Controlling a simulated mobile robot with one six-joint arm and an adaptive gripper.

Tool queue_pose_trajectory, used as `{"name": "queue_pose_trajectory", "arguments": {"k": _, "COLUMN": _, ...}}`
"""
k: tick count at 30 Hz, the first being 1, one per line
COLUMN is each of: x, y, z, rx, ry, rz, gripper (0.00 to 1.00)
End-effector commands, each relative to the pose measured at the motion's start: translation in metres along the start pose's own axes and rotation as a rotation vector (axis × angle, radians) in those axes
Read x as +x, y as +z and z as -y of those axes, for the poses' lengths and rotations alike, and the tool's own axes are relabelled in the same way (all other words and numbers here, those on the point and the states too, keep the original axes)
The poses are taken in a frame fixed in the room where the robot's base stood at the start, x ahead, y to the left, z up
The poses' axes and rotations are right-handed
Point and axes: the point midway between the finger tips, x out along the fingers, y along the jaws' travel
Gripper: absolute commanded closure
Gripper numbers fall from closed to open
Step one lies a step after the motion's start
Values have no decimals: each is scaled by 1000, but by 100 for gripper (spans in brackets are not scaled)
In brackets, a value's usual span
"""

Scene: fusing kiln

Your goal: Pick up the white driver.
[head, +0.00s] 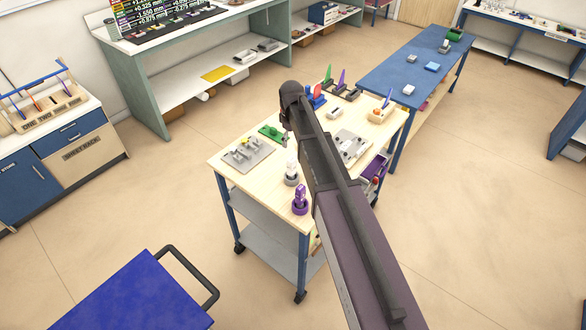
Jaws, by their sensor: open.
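A small white upright object, likely the white driver (292,167), stands in a round grey holder (291,180) near the front of the wooden-topped cart (230,166). A purple driver (300,192) stands in a purple round base closer to the cart's front corner. My gripper (286,137) hangs below the end of my arm, above the cart top and beyond the white driver in the picture. It is open, and I see nothing in it. The fingers are small and dark here, and my arm hides part of the cart top.
A blue table (400,70) adjoins behind.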

Motion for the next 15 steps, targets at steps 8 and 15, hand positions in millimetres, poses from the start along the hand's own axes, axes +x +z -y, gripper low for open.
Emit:
{"name": "queue_pose_trajectory", "arguments": {"k": 8, "x": 13, "y": 2, "z": -2, "rx": 3, "ry": 0, "rz": 0, "gripper": 11}}
{"name": "queue_pose_trajectory", "arguments": {"k": 15, "x": 32, "y": 2, "z": -3, "rx": 4, "ry": 0, "rz": 0, "gripper": 11}}
